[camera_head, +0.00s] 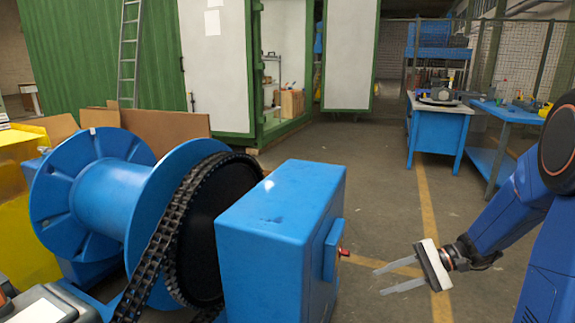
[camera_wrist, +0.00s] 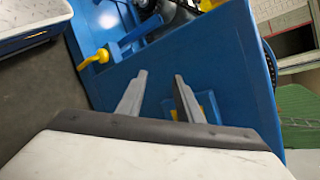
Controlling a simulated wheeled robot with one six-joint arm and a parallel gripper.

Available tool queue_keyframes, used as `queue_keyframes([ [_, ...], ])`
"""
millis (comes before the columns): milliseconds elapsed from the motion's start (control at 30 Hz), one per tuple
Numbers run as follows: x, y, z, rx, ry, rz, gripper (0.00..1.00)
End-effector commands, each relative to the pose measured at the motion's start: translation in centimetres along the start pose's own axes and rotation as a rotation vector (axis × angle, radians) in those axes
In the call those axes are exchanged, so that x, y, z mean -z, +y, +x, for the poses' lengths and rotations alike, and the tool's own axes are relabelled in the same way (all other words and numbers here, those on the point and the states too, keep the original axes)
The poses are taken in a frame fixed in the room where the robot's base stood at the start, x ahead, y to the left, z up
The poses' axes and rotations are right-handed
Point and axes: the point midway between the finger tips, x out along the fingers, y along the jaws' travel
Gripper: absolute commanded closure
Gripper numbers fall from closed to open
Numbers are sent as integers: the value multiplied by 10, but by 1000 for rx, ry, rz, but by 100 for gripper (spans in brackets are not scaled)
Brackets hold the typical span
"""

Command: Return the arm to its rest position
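My blue arm (camera_head: 512,212) reaches in from the right edge of the head view, bent down and to the left. My gripper (camera_head: 379,281) is at its end, with a white body and two thin grey fingers pointing left. The fingers are apart with nothing between them. The gripper is in the air to the right of the blue box (camera_head: 270,235) and its small red knob (camera_head: 343,252), apart from both. In the wrist view the open gripper (camera_wrist: 160,74) shows against a blue surface, with a yellow handle (camera_wrist: 95,59) to the upper left.
A chain drive stands left of the box, with a dark chain (camera_head: 160,235) and a blue spool (camera_head: 105,190). A blue workbench (camera_head: 437,138) and another blue table (camera_head: 505,112) stand at the back right. The floor (camera_head: 375,175) between is clear.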

Motion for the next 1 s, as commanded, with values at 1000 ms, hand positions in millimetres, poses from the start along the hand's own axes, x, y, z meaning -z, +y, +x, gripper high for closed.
queue_keyframes([
  [1000, -148, 65, 5, -684, 311, -429, 67],
])
